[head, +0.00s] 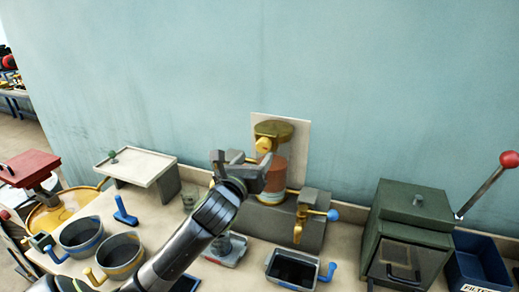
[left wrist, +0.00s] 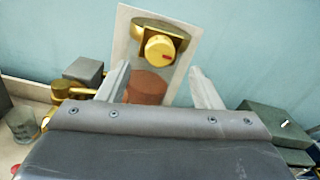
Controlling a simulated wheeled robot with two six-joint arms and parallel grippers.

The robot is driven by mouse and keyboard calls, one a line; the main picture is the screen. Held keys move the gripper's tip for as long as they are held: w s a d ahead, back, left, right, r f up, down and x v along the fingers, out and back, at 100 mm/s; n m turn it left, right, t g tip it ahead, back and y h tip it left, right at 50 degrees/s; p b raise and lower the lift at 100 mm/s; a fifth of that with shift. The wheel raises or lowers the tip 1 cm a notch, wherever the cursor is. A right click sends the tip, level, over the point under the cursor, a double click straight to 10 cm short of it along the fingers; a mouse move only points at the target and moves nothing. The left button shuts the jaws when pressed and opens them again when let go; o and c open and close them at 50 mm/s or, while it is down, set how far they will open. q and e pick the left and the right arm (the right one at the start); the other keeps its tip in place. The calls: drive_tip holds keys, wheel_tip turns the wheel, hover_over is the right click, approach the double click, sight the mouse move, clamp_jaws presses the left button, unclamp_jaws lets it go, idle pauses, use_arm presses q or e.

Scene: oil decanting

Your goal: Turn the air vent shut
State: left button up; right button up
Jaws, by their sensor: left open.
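The air vent is a round brass knob (head: 263,145) with a short red mark on its face, mounted on the brass cap (head: 281,129) of an orange-brown vessel (head: 273,178) before a pale backboard. In the left wrist view the knob (left wrist: 160,48) faces me, above the level of the fingertips, with the red mark lying near horizontal. My left gripper (head: 243,162) is open and empty, its two fingers (left wrist: 160,78) spread wide and pointing toward the vessel. The knob appears beyond the tips, apart from them. My right gripper is not in view.
A brass tap (head: 300,222) with a blue handle sticks out at the vessel's lower right. A dark metal tray (head: 291,270) stands below it. Two round pans (head: 120,256) and a small stand (head: 138,169) are at left. A green box (head: 408,232) is at right.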

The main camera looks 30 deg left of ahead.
sight(262, 148)
use_arm(q)
drive_tip(key=shift+p+x, duration=0.5)
drive_tip(key=shift+x, duration=1.85)
drive_tip(key=c, duration=1)
